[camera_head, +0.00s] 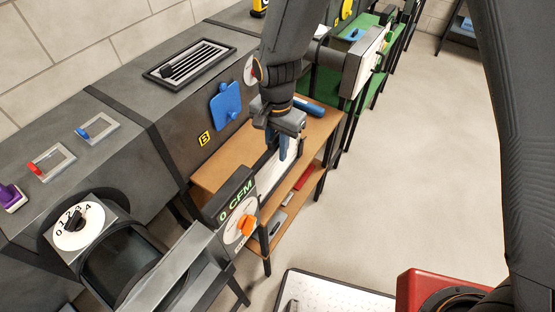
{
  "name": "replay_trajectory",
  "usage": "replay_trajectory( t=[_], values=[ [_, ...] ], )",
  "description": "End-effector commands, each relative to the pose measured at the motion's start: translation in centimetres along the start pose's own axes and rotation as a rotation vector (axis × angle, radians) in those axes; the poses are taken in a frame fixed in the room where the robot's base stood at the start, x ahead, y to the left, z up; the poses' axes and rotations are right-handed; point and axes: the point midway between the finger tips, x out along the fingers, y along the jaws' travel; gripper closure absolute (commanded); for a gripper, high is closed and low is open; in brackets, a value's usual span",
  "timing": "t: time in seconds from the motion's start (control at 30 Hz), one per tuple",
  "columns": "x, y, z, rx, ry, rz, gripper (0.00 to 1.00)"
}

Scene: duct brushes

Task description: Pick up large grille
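A slatted grille (191,62) in a dark rectangular frame lies on top of the grey duct, with a black knob at its near-left end. My gripper (283,147) points down over the brown wooden bench (228,160), to the right of the duct and well apart from that grille. Its bluish fingers are small in the picture, and their gap is unclear. A white panel with a dark edge (287,165) shows just below and behind the fingers. I cannot tell whether they touch it or whether it is a second grille.
A gauge reading 0 CFM (240,212) with an orange knob stands in front of the bench. A blue plate (226,103) is on the duct side. A lower shelf (289,208) holds small items. The floor (430,160) at right is clear.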

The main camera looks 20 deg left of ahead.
Motion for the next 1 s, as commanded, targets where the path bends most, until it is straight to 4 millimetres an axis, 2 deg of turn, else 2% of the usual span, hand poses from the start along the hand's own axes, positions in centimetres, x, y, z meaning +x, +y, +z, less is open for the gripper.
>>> replay_trajectory(
  t=[0.03, 0.1, 0.63, 0.87, 1.0],
  values=[
    [0.0, 0.0, 0.0, 0.0, 0.0, 0.0, 0.89],
    [0.0, 0.0, 0.0, 0.0, 0.0, 0.0, 1.0],
    [-0.5, -0.1, 0.0, 0.0, 0.001, -0.001, 1.0],
    [-2.7, -0.1, -0.1, 0.0, 0.002, -0.003, 1.0],
    [-4.7, -0.1, -0.1, 0.0, 0.002, -0.004, 1.0]
  ],
)
